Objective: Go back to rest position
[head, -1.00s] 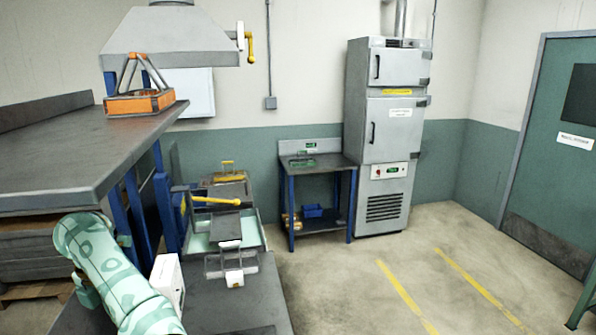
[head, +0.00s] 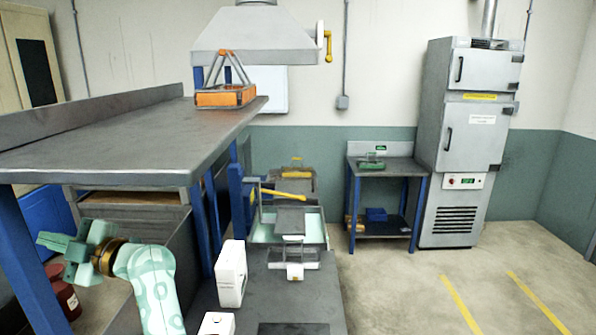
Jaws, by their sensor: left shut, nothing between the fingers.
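My left gripper (head: 48,241) is at the lower left of the head view, pointing left. Its fingers are shut with nothing held. It is apart from the tall workbench (head: 130,136), below the level of its top and near its front blue leg. The ring grinder (head: 290,220), with a yellow handle and a pale green tray, stands on the low dark table (head: 275,285) to the right of my left arm. My right gripper is out of view.
A white box (head: 231,273) and a smaller white item (head: 216,324) stand on the low table near my left forearm. A red container (head: 66,298) is below the gripper. A side table (head: 385,168) and grey oven (head: 468,140) stand behind. The floor at right is clear.

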